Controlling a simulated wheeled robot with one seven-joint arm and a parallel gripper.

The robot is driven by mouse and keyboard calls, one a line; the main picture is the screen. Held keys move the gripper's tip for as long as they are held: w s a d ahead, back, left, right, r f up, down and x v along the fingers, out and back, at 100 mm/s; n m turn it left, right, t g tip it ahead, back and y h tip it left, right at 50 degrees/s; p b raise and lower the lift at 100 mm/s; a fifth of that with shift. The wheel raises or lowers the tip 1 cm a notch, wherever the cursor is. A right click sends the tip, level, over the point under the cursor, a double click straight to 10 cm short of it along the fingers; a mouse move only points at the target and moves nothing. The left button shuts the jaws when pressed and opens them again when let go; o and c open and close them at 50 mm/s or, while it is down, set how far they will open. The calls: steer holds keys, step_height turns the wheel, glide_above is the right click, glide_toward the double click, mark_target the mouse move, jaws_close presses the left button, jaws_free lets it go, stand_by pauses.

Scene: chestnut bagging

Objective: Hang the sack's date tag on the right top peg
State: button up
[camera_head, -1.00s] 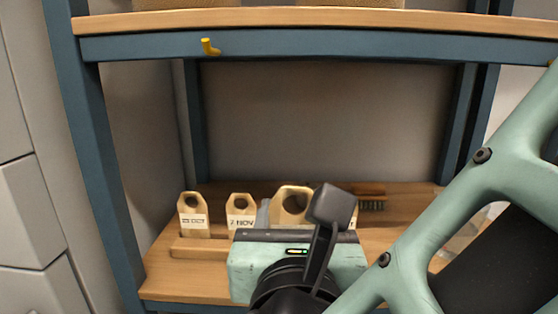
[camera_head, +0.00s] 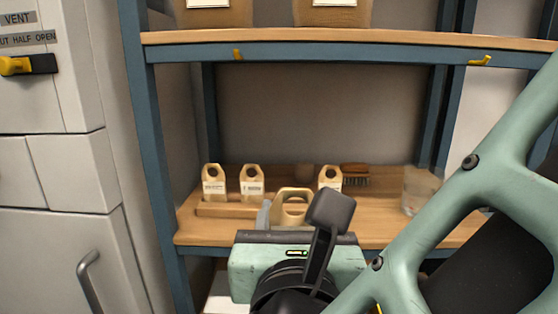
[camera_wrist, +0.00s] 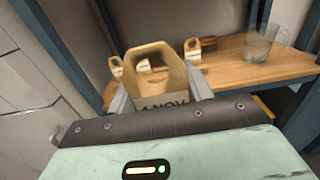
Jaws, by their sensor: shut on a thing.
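My gripper (camera_wrist: 160,90) is shut on a tan wooden tag (camera_wrist: 150,62) with a large hole at its top. Its printed label ends in "NOV"; the first character is unclear. In the head view the held tag (camera_head: 293,196) shows above my gripper, its lower part hidden. The right top peg (camera_head: 480,60), a yellow hook, is on the blue front rail at upper right, well apart from the tag. Two sacks (camera_head: 213,14) (camera_head: 335,13) with white labels stand on the upper shelf, their tops out of view.
A left yellow peg (camera_head: 237,54) is on the same rail. A brush (camera_head: 355,173) and a clear jug (camera_head: 418,190) are behind. A grey cabinet (camera_head: 60,170) is at left.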

steer(key=shift+w+f, duration=0.6)
steer(key=shift+f, duration=0.2)
steer(key=w+d+f+m+h+p, duration=0.15)
steer(key=w+d+f, duration=0.25)
steer(key=f, duration=0.7)
steer(key=w+d+f+h+p, duration=0.1)
steer(key=w+d+f+p, duration=0.2)
steer(key=f, duration=0.8)
steer(key=w+d+f+n+y+p, duration=0.1)
steer(key=d+f, duration=0.3)
steer(key=d, duration=0.8)
steer(key=w+d+f+n+y+p, duration=0.1)
steer(key=d+f, duration=0.3)
steer(key=d, duration=0.8)
steer(key=shift+w+y+p, duration=0.55)
steer(key=shift+w+p, duration=0.2)
